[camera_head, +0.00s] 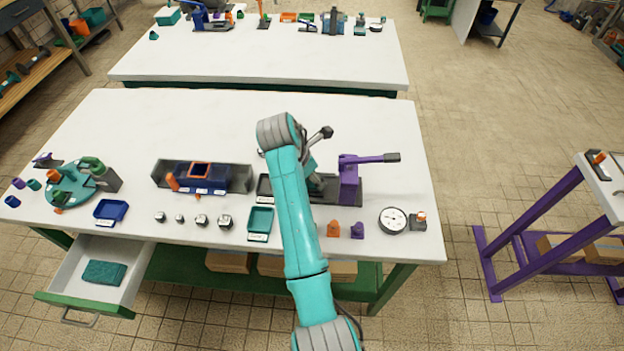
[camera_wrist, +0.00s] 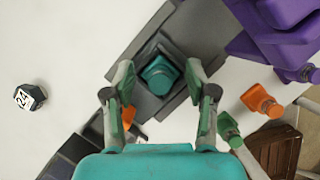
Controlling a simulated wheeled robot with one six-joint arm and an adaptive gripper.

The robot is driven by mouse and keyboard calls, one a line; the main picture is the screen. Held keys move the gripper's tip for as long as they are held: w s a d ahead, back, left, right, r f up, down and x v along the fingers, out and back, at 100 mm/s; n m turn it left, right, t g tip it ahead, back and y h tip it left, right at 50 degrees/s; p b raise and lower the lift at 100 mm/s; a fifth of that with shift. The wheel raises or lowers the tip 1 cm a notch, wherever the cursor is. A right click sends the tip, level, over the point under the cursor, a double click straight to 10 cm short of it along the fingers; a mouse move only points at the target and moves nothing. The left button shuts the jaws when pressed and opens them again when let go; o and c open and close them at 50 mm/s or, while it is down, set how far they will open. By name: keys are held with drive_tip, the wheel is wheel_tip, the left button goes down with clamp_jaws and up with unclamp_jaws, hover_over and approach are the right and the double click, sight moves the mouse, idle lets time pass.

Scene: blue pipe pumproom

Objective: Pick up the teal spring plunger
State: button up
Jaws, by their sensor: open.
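In the wrist view a teal piece with a squarish base and rounded top (camera_wrist: 160,75), which looks like the teal spring plunger, sits in a dark grey fixture (camera_wrist: 135,55). My open gripper (camera_wrist: 162,72) is above it, with one finger on each side in the picture. Nothing is held. I cannot tell the height gap between fingertips and piece. In the head view my arm hides much of this spot. A smaller green piece (camera_wrist: 229,128) is partly visible beyond the right finger in the wrist view.
A purple lever clamp (camera_head: 348,180) stands close on the right. Small orange (camera_head: 333,229) and purple (camera_head: 357,230) pieces stand near the front edge. A round gauge (camera_head: 393,220) is farther right. A teal tray (camera_head: 260,220) is left of my arm.

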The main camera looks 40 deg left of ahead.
clamp_jaws()
drive_tip(key=shift+r, duration=0.1)
